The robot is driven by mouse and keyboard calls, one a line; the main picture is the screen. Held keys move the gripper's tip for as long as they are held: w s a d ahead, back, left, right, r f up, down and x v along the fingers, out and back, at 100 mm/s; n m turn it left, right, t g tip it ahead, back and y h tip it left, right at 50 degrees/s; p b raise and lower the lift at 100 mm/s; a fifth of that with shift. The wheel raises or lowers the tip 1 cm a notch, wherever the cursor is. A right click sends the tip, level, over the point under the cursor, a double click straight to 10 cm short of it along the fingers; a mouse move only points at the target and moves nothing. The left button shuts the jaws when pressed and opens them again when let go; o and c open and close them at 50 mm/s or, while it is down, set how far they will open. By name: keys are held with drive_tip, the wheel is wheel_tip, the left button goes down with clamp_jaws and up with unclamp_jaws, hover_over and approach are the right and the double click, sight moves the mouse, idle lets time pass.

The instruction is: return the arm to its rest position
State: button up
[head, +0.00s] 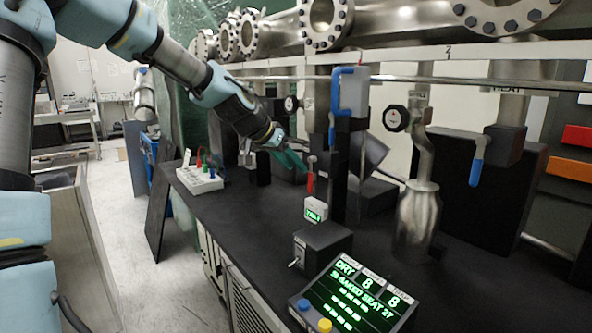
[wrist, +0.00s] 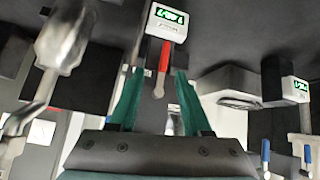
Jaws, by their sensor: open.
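My arm reaches in from the upper left of the head view over the black bench. My gripper (head: 292,160) has green fingers and points down to the right, just left of a red-handled lever (head: 309,182). In the wrist view my gripper (wrist: 159,72) has its two fingers spread apart. There the red lever (wrist: 164,56) and its grey tip appear between the fingers; I cannot tell whether they touch it. No object is clearly held. A small white box with a green display (head: 315,209) sits at the lever's lower end.
A blue-handled valve (head: 349,92) stands behind the lever. A metal flask-like vessel (head: 417,215) and a second blue handle (head: 476,172) are to the right. A display console (head: 357,297) stands in front. A white switch box (head: 200,180) is left. Flanged pipes (head: 390,25) run above.

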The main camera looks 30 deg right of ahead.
idle(0.4)
drive_tip(key=s+a+f+n+y, duration=0.1)
drive_tip(key=a+f+n+y, duration=0.1)
drive_tip(key=a+f, duration=0.5)
drive_tip(key=s+a+f+n+y, duration=0.2)
drive_tip(key=a+y, duration=0.1)
drive_tip(key=a, duration=0.7)
drive_tip(key=s+a+f+n+y, duration=0.1)
drive_tip(key=s+a+n, duration=0.3)
drive_tip(key=a, duration=0.6)
drive_tip(key=s+a+f+n+y, duration=0.1)
drive_tip(key=s+a+n+y, duration=0.1)
drive_tip(key=s+a+n, duration=0.2)
drive_tip(key=s+a, duration=0.3)
drive_tip(key=a, duration=0.4)
drive_tip(key=shift+s+a+f+g, duration=0.25)
drive_tip(key=shift+a+f+g, duration=0.05)
drive_tip(key=shift+f+g, duration=0.1)
